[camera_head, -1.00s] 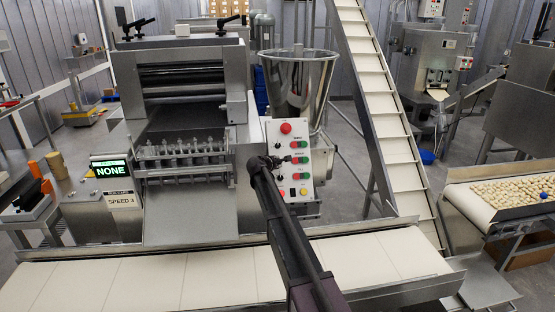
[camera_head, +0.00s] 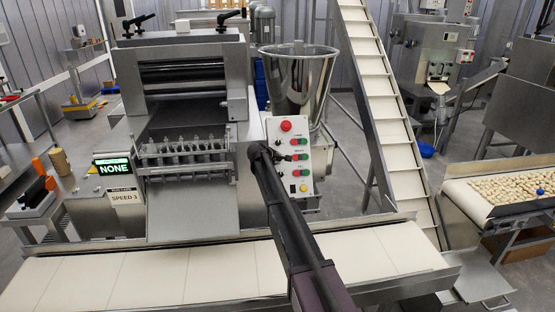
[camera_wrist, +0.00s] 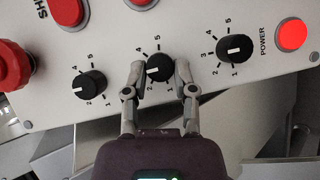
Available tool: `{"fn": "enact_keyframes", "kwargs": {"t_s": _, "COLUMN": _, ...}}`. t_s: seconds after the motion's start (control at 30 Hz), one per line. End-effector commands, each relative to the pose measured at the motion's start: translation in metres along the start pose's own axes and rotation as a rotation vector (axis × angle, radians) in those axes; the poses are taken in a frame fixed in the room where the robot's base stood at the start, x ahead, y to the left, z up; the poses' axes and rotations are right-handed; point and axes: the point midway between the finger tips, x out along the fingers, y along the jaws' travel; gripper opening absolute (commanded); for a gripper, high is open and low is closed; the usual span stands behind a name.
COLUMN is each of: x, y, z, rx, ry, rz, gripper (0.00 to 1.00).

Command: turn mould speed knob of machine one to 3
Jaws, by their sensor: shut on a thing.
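The control panel (camera_head: 307,178) of the machine stands at the centre of the head view, below the steel hopper. In the wrist view three black knobs with number marks sit in a row on the white panel. My gripper (camera_wrist: 160,73) has one finger on each side of the middle knob (camera_wrist: 159,66) and is shut on it. The middle knob's white line points roughly left, towards the lower numbers; the exact number is unclear. The left knob (camera_wrist: 89,86) and right knob (camera_wrist: 235,48) are free. In the head view my gripper (camera_head: 284,156) hides the middle knob.
A red emergency stop (camera_wrist: 12,68) and a lit red power lamp (camera_wrist: 291,35) flank the knobs. A display (camera_head: 112,167) reads NONE, above a card (camera_head: 124,197) reading SPEED 3. The pale conveyor belt (camera_head: 180,270) runs beneath my arm.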

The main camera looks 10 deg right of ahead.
Motion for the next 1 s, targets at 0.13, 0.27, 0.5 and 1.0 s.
{"fn": "enact_keyframes", "kwargs": {"t_s": 0.13, "x": 0.0005, "y": 0.0012, "z": -0.0012, "rx": -0.001, "ry": 0.003, "rz": 0.004, "gripper": 0.47}}
{"fn": "enact_keyframes", "kwargs": {"t_s": 0.27, "x": 0.0004, "y": 0.0009, "z": -0.0008, "rx": -0.001, "ry": 0.002, "rz": 0.003, "gripper": 0.7}}
{"fn": "enact_keyframes", "kwargs": {"t_s": 0.5, "x": 0.0001, "y": 0.0003, "z": -0.0003, "rx": -0.001, "ry": 0.001, "rz": 0.001, "gripper": 0.7}}
{"fn": "enact_keyframes", "kwargs": {"t_s": 1.0, "x": 0.0013, "y": -0.0049, "z": 0.0001, "rx": -0.117, "ry": -0.004, "rz": 0.074, "gripper": 0.7}}
